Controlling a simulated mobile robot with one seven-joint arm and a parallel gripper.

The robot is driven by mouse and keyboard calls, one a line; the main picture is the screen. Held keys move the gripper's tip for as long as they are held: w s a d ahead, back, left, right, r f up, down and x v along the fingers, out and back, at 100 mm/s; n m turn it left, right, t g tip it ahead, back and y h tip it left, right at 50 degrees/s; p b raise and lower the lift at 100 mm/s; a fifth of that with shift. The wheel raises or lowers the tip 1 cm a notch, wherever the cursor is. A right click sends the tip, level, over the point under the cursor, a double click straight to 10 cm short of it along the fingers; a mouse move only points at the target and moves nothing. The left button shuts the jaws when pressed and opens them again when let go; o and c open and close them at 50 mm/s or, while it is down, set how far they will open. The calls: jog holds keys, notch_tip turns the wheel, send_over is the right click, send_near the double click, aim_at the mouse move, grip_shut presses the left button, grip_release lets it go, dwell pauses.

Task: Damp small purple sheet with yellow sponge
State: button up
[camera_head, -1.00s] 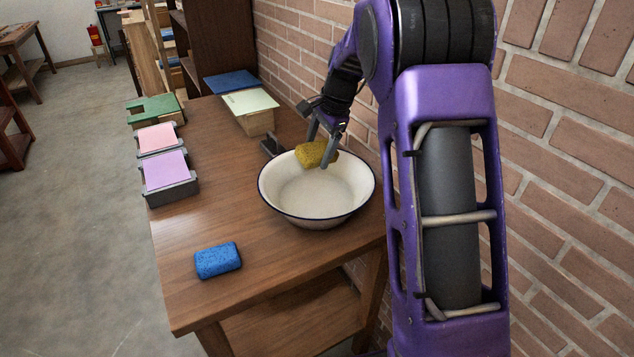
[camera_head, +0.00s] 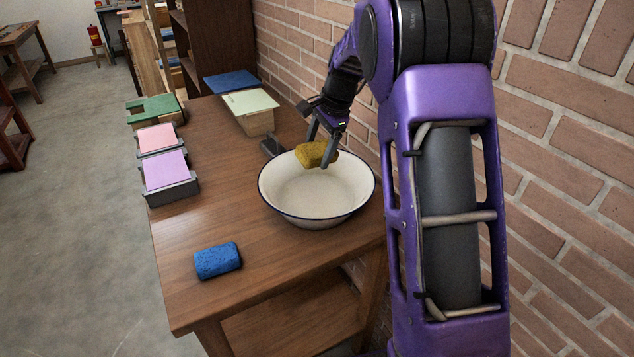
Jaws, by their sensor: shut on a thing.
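My gripper (camera_head: 323,150) is shut on the yellow sponge (camera_head: 311,154) and holds it over the back rim of the white basin. The small purple sheet (camera_head: 164,170) lies flat on a grey holder (camera_head: 173,192) at the left edge of the table, well to the left of my gripper. The white basin (camera_head: 300,195) has a dark blue rim and stands at the table's right side. Whether it holds water cannot be told.
A blue sponge (camera_head: 218,261) lies on the table (camera_head: 255,285) front left. A pink sheet (camera_head: 157,138) and a green piece (camera_head: 153,108) sit behind the purple one. A pale green sheet on a block (camera_head: 249,102) stands at the back. A brick wall (camera_head: 560,120) bounds the right.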

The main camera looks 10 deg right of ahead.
aim_at(314, 146)
jog(key=shift+r, duration=0.1)
jog(key=shift+r, duration=1.9)
jog(key=shift+s, duration=0.1)
